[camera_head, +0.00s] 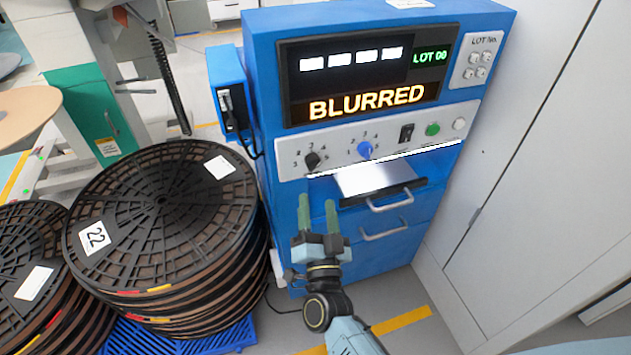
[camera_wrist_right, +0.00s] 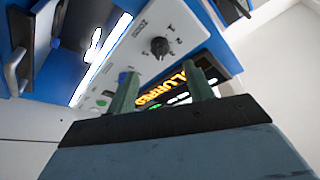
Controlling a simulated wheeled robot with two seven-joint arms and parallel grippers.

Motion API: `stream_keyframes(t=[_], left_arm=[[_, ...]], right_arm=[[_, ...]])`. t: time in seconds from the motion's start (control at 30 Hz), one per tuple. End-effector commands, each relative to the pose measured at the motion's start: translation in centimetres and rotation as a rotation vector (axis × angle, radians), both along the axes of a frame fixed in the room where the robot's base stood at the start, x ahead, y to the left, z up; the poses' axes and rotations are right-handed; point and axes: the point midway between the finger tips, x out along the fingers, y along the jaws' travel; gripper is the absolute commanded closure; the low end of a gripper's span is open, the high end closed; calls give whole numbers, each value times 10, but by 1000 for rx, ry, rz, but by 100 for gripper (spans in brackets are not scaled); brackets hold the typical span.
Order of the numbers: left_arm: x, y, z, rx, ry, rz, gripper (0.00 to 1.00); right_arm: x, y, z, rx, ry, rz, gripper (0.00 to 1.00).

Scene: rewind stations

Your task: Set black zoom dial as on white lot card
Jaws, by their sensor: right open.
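The black zoom dial (camera_head: 312,160) is at the left of the white control strip on the blue machine, with small printed figures around it. It also shows in the right wrist view (camera_wrist_right: 159,47), beyond my fingertips. Its exact setting is too small to read. A white card (camera_head: 411,3) lies on the machine's top, cut off by the picture edge; I cannot read it or tell whether it is the lot card. My right gripper (camera_head: 318,210), with green fingers, is open and empty below the dial, apart from it. My left gripper is not in view.
A blue dial (camera_head: 365,149), black switch (camera_head: 406,133) and green button (camera_head: 432,129) share the strip. LOT No. buttons (camera_head: 480,58) are at upper right. Black reels (camera_head: 165,220) stand left; a grey cabinet (camera_head: 540,130) stands right.

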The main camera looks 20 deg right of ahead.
Motion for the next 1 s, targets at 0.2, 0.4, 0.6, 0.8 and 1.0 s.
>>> stream_keyframes(t=[0.2, 0.4, 0.6, 0.8, 1.0], left_arm=[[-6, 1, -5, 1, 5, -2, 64], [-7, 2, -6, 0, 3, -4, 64], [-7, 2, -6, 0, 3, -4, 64], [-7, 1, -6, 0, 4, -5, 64], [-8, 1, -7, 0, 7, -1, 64]], right_arm=[[-34, 7, -12, 0, 2, 0, 48], [-44, 9, -15, 0, 0, 0, 48], [-44, 9, -15, 1, -1, 1, 48], [-44, 9, -15, 0, -1, 1, 48], [-44, 9, -15, 0, 0, 0, 48]])
